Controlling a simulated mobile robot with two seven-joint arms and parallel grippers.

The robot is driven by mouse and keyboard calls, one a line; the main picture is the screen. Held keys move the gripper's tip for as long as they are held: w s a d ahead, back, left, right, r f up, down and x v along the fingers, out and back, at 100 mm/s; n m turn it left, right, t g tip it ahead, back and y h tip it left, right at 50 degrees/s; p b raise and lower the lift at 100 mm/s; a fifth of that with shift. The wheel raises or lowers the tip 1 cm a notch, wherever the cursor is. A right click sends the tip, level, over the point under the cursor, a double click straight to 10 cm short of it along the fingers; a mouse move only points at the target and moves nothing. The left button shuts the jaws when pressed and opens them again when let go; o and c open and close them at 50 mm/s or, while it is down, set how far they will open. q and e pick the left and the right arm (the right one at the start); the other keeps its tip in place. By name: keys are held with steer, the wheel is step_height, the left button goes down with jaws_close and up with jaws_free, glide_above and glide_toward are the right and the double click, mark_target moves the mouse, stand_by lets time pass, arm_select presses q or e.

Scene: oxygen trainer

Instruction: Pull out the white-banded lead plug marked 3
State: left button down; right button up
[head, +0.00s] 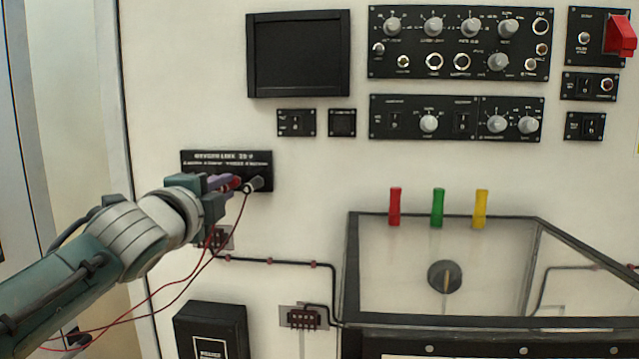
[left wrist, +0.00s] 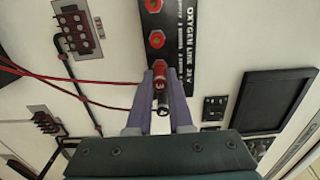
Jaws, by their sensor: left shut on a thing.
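My left gripper (head: 232,184) is at the black oxygen line panel (head: 228,159) in the head view. In the left wrist view, its purple fingers (left wrist: 162,76) are shut on a red plug (left wrist: 160,85) with a pale mark that looks like a 3. Whether the plug is still seated is hidden. A dark plug with a pale ring shows right beside the fingers in the head view (head: 256,183) and below the red plug in the left wrist view (left wrist: 163,108). My right gripper is not in view.
Two red sockets (left wrist: 157,39) show on the panel in the left wrist view. Thin red leads (head: 160,292) hang from the plugs. A clear-topped box (head: 349,270) juts out at the lower right. A cable (head: 245,261) runs along the wall below the panel.

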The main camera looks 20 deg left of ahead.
mark_target(221, 190)
arm_select(q)
steer(key=shift+p+v, duration=0.8)
steer(key=shift+v, duration=0.55)
steer(key=shift+p+v, duration=0.5)
steer(key=shift+v, duration=0.55)
steer(key=shift+s, duration=0.1)
